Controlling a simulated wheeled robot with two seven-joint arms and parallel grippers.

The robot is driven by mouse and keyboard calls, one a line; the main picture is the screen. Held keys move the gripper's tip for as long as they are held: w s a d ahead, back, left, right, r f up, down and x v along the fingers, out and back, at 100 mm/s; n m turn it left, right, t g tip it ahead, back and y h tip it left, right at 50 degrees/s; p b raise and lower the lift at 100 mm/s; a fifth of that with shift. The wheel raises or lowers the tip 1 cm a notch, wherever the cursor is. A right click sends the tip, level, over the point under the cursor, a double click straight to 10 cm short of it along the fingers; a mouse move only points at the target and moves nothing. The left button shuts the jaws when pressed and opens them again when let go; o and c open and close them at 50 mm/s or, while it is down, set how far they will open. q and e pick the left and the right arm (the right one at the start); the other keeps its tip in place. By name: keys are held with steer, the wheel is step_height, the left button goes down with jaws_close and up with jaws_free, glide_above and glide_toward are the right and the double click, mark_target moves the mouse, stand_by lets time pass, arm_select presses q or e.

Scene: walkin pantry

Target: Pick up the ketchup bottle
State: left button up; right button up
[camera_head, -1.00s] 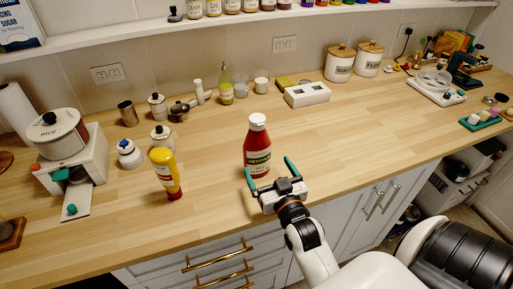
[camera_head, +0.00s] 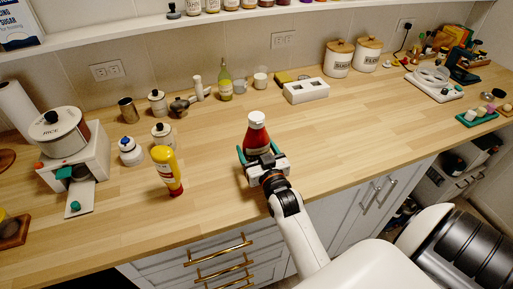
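The ketchup bottle (camera_head: 256,137), red with a white cap, stands upright on the wooden counter (camera_head: 330,135). My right gripper (camera_head: 257,148) reaches in from the front, its green fingers on either side of the bottle's lower body. The fingers look spread, and I cannot tell whether they touch the bottle. The gripper's body hides the bottle's label and base. My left gripper is not in view.
A yellow mustard bottle (camera_head: 167,170) stands to the left of the ketchup. A rice cooker (camera_head: 65,140) is at the far left. Small jars and a glass bottle (camera_head: 225,84) line the back.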

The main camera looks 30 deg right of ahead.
mark_target(259, 123)
steer(key=c, duration=0.9)
steer(key=shift+r, duration=0.1)
step_height(259, 123, up, 11)
steer(key=shift+w+p, duration=0.1)
steer(key=shift+p, duration=0.3)
step_height(259, 123, up, 11)
steer(key=p, duration=1.1)
